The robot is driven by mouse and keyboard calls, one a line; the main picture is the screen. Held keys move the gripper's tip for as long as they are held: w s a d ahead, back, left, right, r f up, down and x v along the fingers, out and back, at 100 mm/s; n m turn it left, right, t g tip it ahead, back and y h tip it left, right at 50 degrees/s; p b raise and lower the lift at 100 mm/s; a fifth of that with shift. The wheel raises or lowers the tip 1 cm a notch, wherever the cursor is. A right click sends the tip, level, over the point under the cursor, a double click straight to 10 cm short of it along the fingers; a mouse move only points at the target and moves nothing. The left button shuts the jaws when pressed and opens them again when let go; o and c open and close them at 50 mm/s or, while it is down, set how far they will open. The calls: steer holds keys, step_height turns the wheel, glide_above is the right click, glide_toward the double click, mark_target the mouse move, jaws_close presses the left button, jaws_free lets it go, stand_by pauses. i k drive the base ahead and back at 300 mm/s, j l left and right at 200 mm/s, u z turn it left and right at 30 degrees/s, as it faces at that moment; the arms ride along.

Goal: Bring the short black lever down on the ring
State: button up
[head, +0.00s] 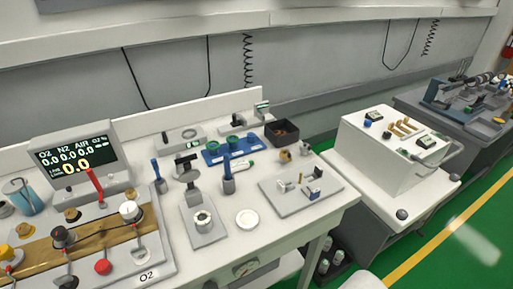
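A small grey base plate (208,236) lies on the white bench in the middle of the view. A short post with a dark, short lever (186,167) at its top stands toward the back of this plate. A silver ring (203,221) with a dark centre sits on the front part of the plate. The lever is up, above and behind the ring, and apart from it. The fine shape of the lever is too small to tell. My gripper is not in view.
A blue-handled post (228,176) stands close right of the lever, another blue handle (157,175) to its left. A white disc (247,219) lies right of the ring. A gas panel with a red lever (95,184) fills the left. A plate with small parts (293,203) lies right.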

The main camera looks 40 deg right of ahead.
mark_target(190, 175)
steer(key=i+j+z, duration=0.1)
steer(key=j+z, duration=1.45)
steer(key=k+j, duration=0.05)
steer(key=j, duration=0.05)
